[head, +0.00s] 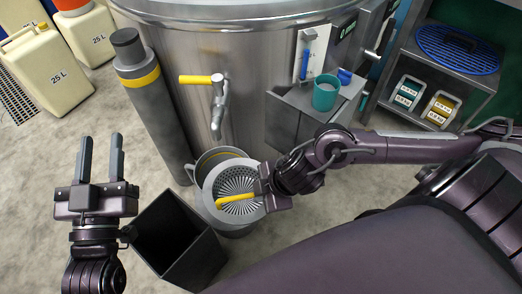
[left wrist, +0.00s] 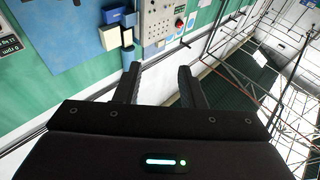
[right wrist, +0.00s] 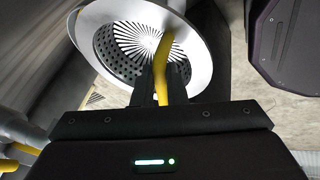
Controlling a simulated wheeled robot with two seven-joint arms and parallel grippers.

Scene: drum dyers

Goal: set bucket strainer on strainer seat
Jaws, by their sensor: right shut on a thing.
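The bucket strainer (head: 231,173) is a pale grey bowl with a wide rim, slotted bottom and yellow handle. My right gripper (head: 262,190) is shut on that yellow handle. In the right wrist view the strainer (right wrist: 197,58) hangs beyond the fingers, with the handle between them. A grey bucket (head: 208,157) stands under the tap, largely covered by the strainer in the head view; I cannot tell whether they touch. I cannot make out the strainer seat. My left gripper (head: 102,145) is open, empty and raised at the left.
A large steel drum (head: 240,70) with a yellow-handled tap (head: 215,90) stands behind. A dark open bin (head: 170,232) is left of the strainer, and a grey post (head: 150,110) stands behind it. A teal mug (head: 326,92) sits on a side shelf.

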